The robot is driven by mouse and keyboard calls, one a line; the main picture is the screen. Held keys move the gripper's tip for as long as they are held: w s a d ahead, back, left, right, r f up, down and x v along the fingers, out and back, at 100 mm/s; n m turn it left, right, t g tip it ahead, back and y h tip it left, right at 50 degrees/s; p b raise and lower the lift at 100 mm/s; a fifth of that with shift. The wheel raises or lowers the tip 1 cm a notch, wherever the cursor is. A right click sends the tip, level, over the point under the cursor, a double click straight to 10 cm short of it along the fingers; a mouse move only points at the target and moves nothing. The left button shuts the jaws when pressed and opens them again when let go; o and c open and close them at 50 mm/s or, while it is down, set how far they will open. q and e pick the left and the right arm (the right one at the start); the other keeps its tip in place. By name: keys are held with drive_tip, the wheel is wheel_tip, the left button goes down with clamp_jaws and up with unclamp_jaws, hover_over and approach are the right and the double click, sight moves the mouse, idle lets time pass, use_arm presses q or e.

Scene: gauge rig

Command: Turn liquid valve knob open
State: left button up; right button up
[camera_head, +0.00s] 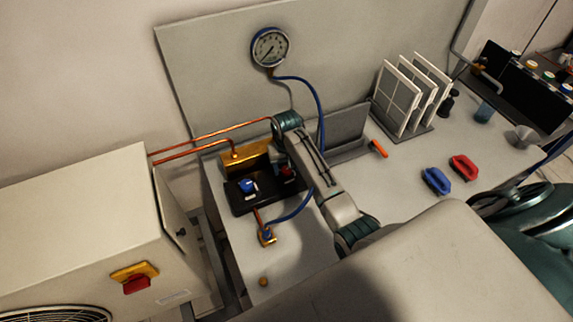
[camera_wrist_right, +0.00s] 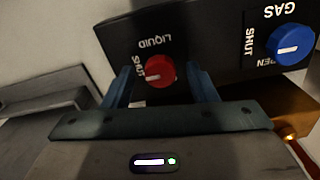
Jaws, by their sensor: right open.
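The red liquid valve knob (camera_wrist_right: 160,71) sits on a black panel labelled LIQUID, with SHUT printed beside it; its white mark points toward the SHUT lettering. It also shows in the head view (camera_head: 287,171), partly covered by my arm. My right gripper (camera_wrist_right: 159,80) is open, with one finger on each side of the red knob. I cannot tell whether the fingers touch it. In the head view the right gripper (camera_head: 281,159) reaches down over the panel. My left gripper is not in view.
A blue GAS knob (camera_wrist_right: 290,45) is beside the red one on the black panel (camera_head: 240,204). A blue hose (camera_head: 318,105) runs from the gauge (camera_head: 269,47) down near my arm. Copper pipes (camera_head: 210,136) lie behind. Blue (camera_head: 436,181) and red (camera_head: 464,167) handled items lie right.

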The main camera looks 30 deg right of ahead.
drive_tip(key=shift+f, duration=0.15)
drive_tip(key=c, duration=1)
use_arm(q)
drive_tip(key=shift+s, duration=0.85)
use_arm(e)
drive_tip(key=shift+o, duration=0.2)
drive_tip(key=shift+n, duration=0.4)
drive_tip(key=n, duration=0.4)
drive_tip(key=shift+w, duration=0.1)
drive_tip(key=n, duration=0.4)
drive_tip(key=shift+n, duration=0.3)
drive_tip(key=n, duration=0.4)
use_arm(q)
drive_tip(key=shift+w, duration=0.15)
use_arm(e)
drive_tip(key=shift+n, duration=2.2)
